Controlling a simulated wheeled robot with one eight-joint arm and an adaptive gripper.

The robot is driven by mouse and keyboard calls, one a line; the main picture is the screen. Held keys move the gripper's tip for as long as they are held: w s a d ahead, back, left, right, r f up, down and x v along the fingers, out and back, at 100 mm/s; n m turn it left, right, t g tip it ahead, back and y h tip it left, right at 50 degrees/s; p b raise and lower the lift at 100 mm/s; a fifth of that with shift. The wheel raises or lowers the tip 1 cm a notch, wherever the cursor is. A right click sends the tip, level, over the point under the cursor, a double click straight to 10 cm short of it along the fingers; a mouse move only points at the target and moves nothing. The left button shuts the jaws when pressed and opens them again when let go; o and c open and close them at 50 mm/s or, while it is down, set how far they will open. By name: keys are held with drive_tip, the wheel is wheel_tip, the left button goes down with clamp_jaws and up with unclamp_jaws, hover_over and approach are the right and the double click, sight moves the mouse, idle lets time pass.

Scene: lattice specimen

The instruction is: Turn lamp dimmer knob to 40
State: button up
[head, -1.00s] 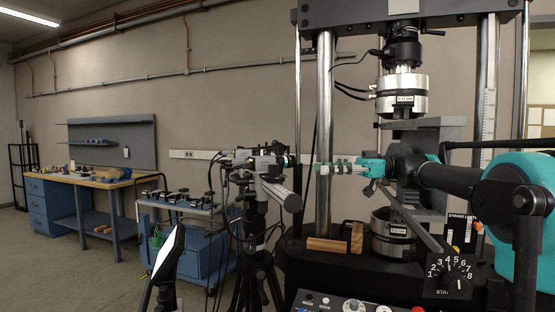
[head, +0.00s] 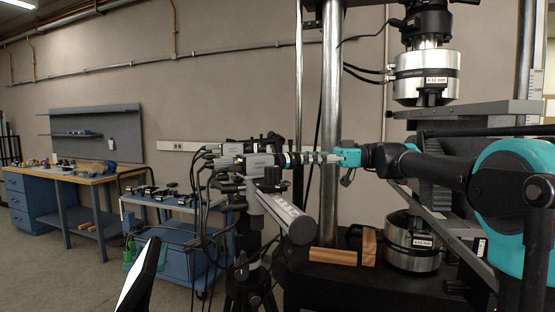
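A lamp with a bright white panel (head: 138,278) and dark edge stands at the lower left, cut off by the bottom of the head view. I cannot make out a dimmer knob or a 40 mark on it. My gripper (head: 318,158) is at the end of my teal and black arm, pointing left. Its fingers overlap the lens end of the camera rig (head: 258,164) in the picture; I cannot tell whether they touch it. The fingers are too small to show whether they are open or shut.
The camera rig stands on a black tripod (head: 250,270) with hanging cables. A testing machine with a steel column (head: 331,120) fills the right; wooden blocks (head: 333,256) lie on its base. A blue trolley (head: 170,230) and a workbench (head: 85,178) stand behind, left. Floor shows at left.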

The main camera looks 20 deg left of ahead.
drive_tip(key=x, duration=0.7)
drive_tip(key=shift+d, duration=0.1)
drive_tip(key=shift+c, duration=0.5)
clamp_jaws()
